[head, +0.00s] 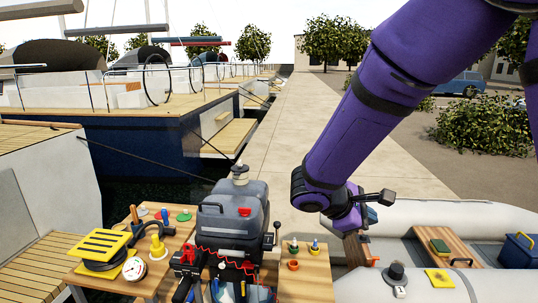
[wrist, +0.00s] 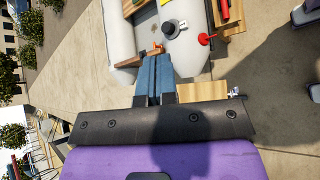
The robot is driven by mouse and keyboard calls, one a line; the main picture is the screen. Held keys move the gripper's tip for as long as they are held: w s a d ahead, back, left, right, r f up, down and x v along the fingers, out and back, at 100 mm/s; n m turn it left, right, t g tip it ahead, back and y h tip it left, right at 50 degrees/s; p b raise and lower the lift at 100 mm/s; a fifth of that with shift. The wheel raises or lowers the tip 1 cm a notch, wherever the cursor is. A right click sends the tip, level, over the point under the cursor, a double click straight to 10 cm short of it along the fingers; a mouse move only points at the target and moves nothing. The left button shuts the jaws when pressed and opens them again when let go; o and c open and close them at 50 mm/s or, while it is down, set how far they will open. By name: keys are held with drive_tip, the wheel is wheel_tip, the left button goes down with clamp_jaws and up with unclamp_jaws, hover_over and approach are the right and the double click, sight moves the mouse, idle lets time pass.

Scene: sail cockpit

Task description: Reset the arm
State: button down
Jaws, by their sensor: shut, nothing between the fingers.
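My purple arm (head: 365,120) comes down from the upper right of the head view, its forearm slanting down to the left. My gripper (head: 371,215) hangs at its end, above the near edge of the grey inflatable boat, and is partly hidden by the wrist. In the wrist view my gripper (wrist: 155,58) shows two blue fingers side by side, shut with nothing between them. The fingers point toward the boat and appear clear of it.
A wooden workbench (head: 318,280) with a grey outboard motor (head: 228,225), a yellow slotted block (head: 103,245) and small tools stands left of my gripper. The inflatable boat (head: 420,285) lies to the right with a blue bin (head: 520,250). The paved quay (head: 300,110) behind is clear.

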drive_tip(key=s+d+r+m+y, duration=0.2)
drive_tip(key=s+r+m+y, duration=0.1)
drive_tip(key=s, duration=0.4)
drive_tip(key=s+d+r+m+t+y, duration=0.1)
drive_tip(key=s+d+r+m+y, duration=0.2)
drive_tip(key=s+r+m, duration=0.3)
drive_tip(key=s+d+r+m+t+y, duration=0.1)
drive_tip(key=s+d+r+m+y, duration=0.2)
drive_tip(key=s, duration=0.6)
wheel_tip(320, 180, up, 3)
drive_tip(key=shift+d+f+m+y, duration=0.15)
drive_tip(key=shift+d+m+y, duration=0.05)
drive_tip(key=shift+m+y, duration=0.65)
